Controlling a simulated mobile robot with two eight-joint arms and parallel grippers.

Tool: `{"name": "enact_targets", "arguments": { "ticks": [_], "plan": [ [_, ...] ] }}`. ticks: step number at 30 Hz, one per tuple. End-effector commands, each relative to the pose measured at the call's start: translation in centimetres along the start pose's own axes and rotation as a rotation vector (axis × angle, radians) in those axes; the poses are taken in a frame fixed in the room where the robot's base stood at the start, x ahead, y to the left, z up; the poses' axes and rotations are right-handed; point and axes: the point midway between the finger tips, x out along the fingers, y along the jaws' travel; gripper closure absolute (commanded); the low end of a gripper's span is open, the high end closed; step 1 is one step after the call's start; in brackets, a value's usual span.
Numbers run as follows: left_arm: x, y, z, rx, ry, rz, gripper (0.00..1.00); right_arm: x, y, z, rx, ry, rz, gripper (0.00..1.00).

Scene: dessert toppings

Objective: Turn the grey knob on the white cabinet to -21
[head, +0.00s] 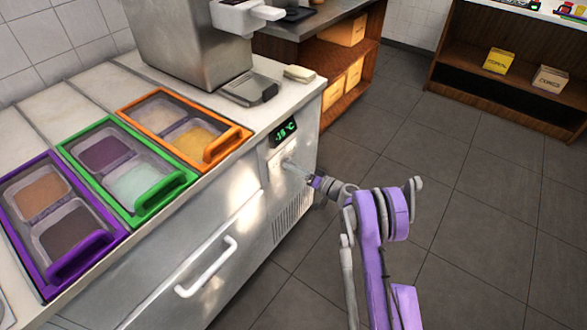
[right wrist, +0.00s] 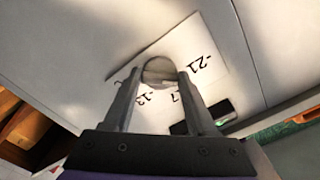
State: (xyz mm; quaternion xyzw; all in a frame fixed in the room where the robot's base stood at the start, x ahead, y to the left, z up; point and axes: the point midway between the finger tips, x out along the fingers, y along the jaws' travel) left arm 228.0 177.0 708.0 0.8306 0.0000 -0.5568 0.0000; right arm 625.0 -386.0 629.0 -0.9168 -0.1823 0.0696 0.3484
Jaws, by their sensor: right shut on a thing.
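The white cabinet (head: 255,215) stands on the left of the head view, with a green-lit display (head: 285,131) on its front, reading a minus value in the teens. Below it is a pale dial plate; in the right wrist view the plate (right wrist: 200,88) carries the marks -21, -13 and one between them partly hidden by a finger. The round grey knob (right wrist: 158,69) sits between the fingertips of my right gripper (right wrist: 160,82), which is shut on it. In the head view my right gripper (head: 293,170) reaches the cabinet front from the right. My left gripper is not in view.
Purple (head: 110,240), green (head: 188,177) and orange (head: 240,136) framed topping bins sit in the cabinet top. A white handle (head: 208,268) sticks out of the cabinet front. A steel machine (head: 190,45) stands behind. The tiled floor (head: 470,200) to the right is clear.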

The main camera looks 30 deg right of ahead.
Motion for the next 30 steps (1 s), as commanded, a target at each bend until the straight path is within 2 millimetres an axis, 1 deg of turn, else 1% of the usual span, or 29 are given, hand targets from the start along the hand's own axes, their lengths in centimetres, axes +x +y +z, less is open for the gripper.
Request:
{"name": "enact_targets", "arguments": {
  "ticks": [6,12,29,30],
  "plan": [
    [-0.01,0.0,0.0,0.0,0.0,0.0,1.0,-0.05,0.05,-0.05,-0.126,0.001,0.001,0.98],
    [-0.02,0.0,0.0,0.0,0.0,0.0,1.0,-0.05,0.05,-0.06,-0.191,0.001,0.001,0.98],
    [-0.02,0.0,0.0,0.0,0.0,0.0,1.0,-0.05,0.06,-0.08,-0.22,0.001,0.001,0.98],
    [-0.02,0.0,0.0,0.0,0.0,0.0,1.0,-0.05,0.07,-0.08,-0.22,0.001,0.001,0.37]
  ]
}}
